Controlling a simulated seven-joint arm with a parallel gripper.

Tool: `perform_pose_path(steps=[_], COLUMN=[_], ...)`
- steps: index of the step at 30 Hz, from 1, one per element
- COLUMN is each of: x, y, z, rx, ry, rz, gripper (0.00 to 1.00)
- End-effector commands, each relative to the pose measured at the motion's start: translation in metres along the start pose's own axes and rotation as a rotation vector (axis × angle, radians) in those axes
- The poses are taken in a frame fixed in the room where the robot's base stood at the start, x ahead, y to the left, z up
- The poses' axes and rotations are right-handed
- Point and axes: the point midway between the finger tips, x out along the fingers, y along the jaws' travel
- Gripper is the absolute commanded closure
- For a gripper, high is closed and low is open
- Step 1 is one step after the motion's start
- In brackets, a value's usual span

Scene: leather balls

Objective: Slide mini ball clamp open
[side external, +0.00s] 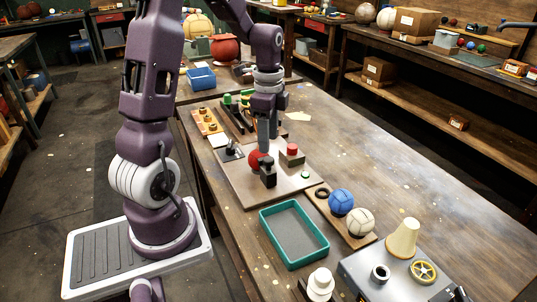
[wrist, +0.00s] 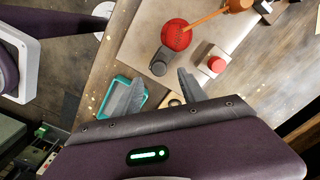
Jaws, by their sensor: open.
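A small red ball (side external: 257,158) sits on a pale board on the bench, beside a dark block with a rounded knob (side external: 268,177). I take these as the mini ball clamp; its jaws are not clear. In the wrist view the red ball (wrist: 176,35) is near the top middle, with the dark knob (wrist: 160,61) just below it. My gripper (side external: 265,143) points down over the ball, partly overlapping it in the side view. In the wrist view my gripper's (wrist: 160,78) two grey fingers are apart, nothing between them, near the knob.
A block with a red knob (side external: 291,149) stands right of the ball. A teal tray (side external: 326,246), a blue ball (side external: 341,201) and a cream ball (side external: 360,222) are nearer the camera. An orange-handled tool (wrist: 208,17) touches or overlaps the ball.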

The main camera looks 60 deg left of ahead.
Motion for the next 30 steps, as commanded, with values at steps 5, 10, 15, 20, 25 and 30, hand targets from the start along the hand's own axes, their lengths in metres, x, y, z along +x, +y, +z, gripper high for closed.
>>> perform_pose_path(steps=[5, 10, 15, 20, 25, 30], x=[0.036, 0.055, 0.057, 0.057, 0.057, 0.057], y=[0.002, 0.002, 0.001, 0.001, 0.001, 0.001], z=[-0.001, -0.001, -0.001, -0.001, -0.001, -0.001], rx=[0.000, -0.001, -0.002, -0.002, -0.002, -0.002], ry=[-0.001, 0.000, 0.000, 0.000, 0.000, 0.000], rz=[0.006, 0.001, -0.001, -0.001, -0.001, -0.001], gripper=[0.51, 0.51, 0.51, 0.65, 0.98, 1.00])
